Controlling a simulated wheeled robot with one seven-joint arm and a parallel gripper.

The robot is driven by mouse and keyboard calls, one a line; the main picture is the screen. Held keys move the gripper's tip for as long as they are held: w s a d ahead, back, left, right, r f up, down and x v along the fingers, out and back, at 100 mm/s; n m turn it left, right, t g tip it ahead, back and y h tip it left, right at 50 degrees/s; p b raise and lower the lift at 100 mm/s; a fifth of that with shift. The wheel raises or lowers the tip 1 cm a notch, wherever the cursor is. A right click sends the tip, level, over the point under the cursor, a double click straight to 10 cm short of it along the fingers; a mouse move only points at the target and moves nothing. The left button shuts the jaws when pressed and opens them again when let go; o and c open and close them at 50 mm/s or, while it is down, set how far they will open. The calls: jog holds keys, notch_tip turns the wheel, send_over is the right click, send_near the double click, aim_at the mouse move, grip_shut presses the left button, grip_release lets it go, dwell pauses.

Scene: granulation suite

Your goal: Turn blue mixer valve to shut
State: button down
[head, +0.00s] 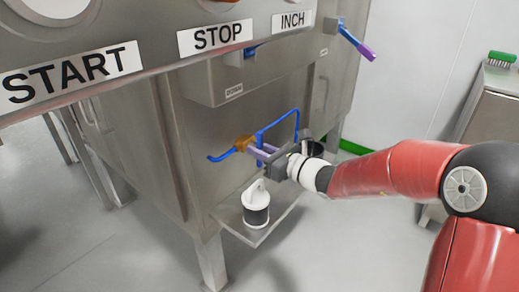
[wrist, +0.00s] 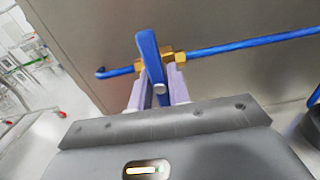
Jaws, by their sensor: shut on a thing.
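The blue mixer valve has a brass body (head: 243,143) on a blue pipe (head: 221,156) at the front of the steel machine. In the wrist view the brass body (wrist: 174,58) sits on the pipe (wrist: 235,47), and the flat blue handle (wrist: 150,58) stands across the pipe's line. My gripper (head: 262,152) reaches in from the right, and its lavender fingers (wrist: 160,92) lie on either side of the handle, shut on it. Much of the handle is hidden by the gripper in the head view.
A white-lidded dark container (head: 256,205) stands on a small steel shelf (head: 262,234) just below the gripper. Another blue lever with a purple end (head: 357,42) is at the upper right. START, STOP and INCH labels mark the panel (head: 150,62). A steel bench (head: 491,115) is at the right.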

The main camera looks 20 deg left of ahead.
jog(key=shift+f, duration=0.1)
jog(key=c, duration=1.3)
grip_release()
jog(key=v, duration=0.8)
